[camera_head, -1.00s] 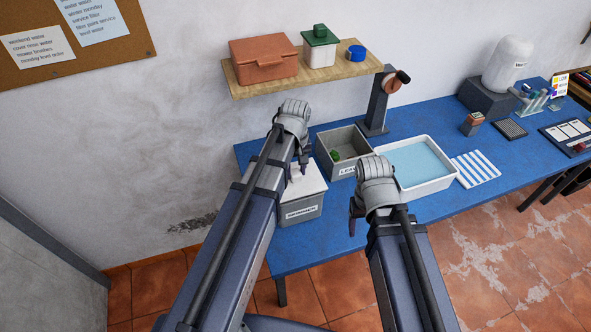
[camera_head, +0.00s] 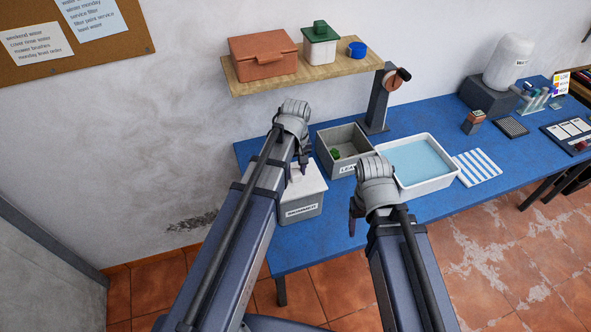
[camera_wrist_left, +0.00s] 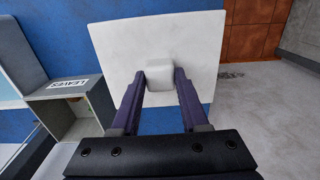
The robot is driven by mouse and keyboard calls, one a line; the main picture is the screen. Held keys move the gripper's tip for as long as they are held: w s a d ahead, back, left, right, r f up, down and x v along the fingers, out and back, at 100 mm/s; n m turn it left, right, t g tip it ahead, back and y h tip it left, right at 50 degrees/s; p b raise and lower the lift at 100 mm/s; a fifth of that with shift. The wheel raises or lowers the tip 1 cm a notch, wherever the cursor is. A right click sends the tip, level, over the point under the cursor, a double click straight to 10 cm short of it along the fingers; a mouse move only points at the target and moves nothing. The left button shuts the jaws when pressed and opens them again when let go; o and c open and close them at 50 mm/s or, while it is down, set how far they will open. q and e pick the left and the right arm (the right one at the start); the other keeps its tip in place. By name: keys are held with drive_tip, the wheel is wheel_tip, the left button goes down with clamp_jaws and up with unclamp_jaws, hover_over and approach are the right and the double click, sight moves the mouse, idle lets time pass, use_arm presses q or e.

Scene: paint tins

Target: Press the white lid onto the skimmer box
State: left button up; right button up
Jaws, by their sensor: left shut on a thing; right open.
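The white lid (camera_head: 312,184) lies over the top of the grey skimmer box (camera_head: 301,209) at the table's left end. It looks level and lined up with the box, but I cannot tell whether it is fully seated. My left gripper (camera_head: 297,172) is above the lid, shut on its knob. In the left wrist view the two fingers (camera_wrist_left: 160,82) stand on either side of the white square knob (camera_wrist_left: 160,74), and the lid (camera_wrist_left: 150,35) spreads below, hiding the box.
An open grey leaves box (camera_head: 345,167) with a green thing inside stands right of the skimmer box. A white tray of blue water (camera_head: 455,172) and a striped cloth (camera_head: 477,167) are further right. A wooden shelf (camera_head: 330,78) hangs above. Blue tabletop is bare in front.

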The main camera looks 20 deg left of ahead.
use_arm(q)
drive_tip(key=shift+f+b, duration=0.3)
drive_tip(key=o, duration=1.2)
drive_tip(key=shift+r, duration=0.1)
drive_tip(key=shift+r, duration=0.1)
wheel_tip(320, 180, up, 8)
drive_tip(key=p, duration=0.8)
drive_tip(key=shift+f, duration=0.2)
drive_tip(key=shift+s+d+f, duration=0.1)
drive_tip(key=shift+f, duration=0.05)
drive_tip(key=s+d+f+m+b, duration=0.4)
drive_tip(key=s+d+m+b, duration=0.1)
drive_tip(key=s, duration=0.2)
drive_tip(key=s+d+f+m+y+b, duration=0.1)
drive_tip(key=s+d+f+m+b, duration=0.4)
drive_tip(key=s, duration=0.2)
drive_tip(key=shift+d+f+m, duration=0.15)
drive_tip(key=shift+f+m, duration=0.15)
